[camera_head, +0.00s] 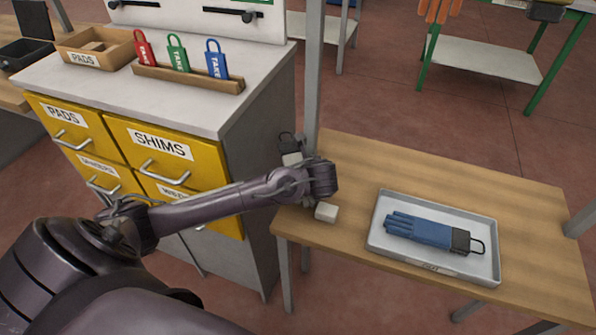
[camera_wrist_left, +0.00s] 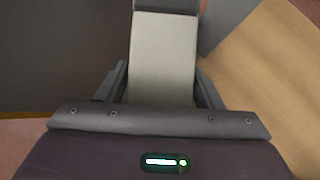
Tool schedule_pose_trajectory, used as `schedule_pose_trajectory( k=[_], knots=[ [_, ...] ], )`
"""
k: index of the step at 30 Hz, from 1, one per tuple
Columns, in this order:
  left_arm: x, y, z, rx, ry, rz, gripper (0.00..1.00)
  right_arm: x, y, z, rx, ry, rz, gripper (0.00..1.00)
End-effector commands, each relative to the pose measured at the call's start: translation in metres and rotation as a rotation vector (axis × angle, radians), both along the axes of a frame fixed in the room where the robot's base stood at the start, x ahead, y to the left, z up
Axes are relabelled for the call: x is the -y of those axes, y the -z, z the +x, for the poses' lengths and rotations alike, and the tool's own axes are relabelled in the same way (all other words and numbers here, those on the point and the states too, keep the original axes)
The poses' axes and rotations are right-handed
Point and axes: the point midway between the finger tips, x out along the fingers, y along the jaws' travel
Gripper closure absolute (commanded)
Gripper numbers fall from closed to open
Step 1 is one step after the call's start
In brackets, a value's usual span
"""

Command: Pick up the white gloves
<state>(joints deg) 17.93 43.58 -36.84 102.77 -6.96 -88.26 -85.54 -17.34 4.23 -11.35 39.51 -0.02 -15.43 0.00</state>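The white gloves (camera_wrist_left: 163,60) are a flat pale bundle with a dark cuff. They fill the space between the two fingers of my left gripper (camera_wrist_left: 162,88), with no clear gap at either side. In the head view my left gripper (camera_head: 305,190) is at the left end of the wooden table and hides the middle of the bundle. The pale end of the white gloves (camera_head: 327,212) shows over the table, and the dark cuff with its loop sticks out past the table's left edge, beside the cabinet. My right gripper is not in view.
A grey tray (camera_head: 385,245) with folded blue gloves (camera_head: 425,231) stands on the wooden table (camera_head: 440,170). A metal post (camera_head: 314,75) rises close behind my left gripper. The cabinet (camera_head: 250,135) with yellow drawers stands at the left. The table behind the tray is clear.

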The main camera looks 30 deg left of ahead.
Motion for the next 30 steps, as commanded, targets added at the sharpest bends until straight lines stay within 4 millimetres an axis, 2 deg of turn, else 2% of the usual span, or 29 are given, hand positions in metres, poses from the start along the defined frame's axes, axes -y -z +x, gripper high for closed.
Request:
schedule_pose_trajectory(
  k=[1,6,7,14,20,30],
  knots=[
    [0.000,0.000,0.000,0.000,0.000,0.000,0.47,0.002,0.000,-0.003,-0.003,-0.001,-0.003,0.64],
    [0.000,0.000,0.000,0.000,0.000,0.000,0.69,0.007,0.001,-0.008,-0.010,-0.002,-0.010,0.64],
    [0.000,0.000,0.000,0.001,-0.001,0.000,0.70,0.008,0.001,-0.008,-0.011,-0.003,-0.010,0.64],
    [0.001,-0.001,-0.001,0.000,0.001,-0.001,0.70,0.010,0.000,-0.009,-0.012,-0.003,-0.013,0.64],
    [0.007,-0.014,-0.011,0.001,0.002,-0.002,0.70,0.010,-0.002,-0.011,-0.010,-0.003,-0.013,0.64],
    [0.030,-0.042,-0.058,0.000,0.004,-0.001,0.70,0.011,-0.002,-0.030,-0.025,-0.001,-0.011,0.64]
  ],
)
